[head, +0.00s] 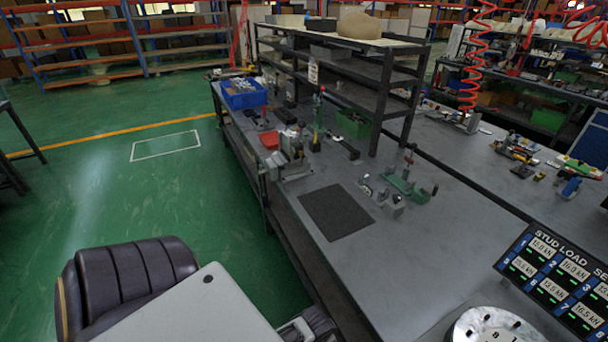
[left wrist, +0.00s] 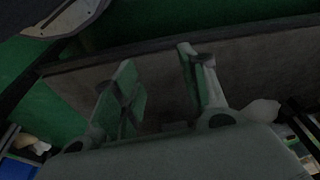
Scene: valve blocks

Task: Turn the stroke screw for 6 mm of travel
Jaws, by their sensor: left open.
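I cannot pick out the stroke screw for sure in either view. A round, light metal part (head: 495,328) with dark marks on its top sits at the bottom right of the head view, partly cut off by the frame edge. In the left wrist view my left gripper (left wrist: 157,62) is open, its two fingers apart with nothing between them. A dark, flat surface lies beyond the fingers. My right gripper is not in view.
A stud load display (head: 555,278) stands at the right. The grey bench (head: 420,255) carries a dark mat (head: 336,212), green-based fixtures (head: 405,185) and a blue bin (head: 243,93). A shelf rack (head: 345,68) stands behind. The bench between mat and display is clear.

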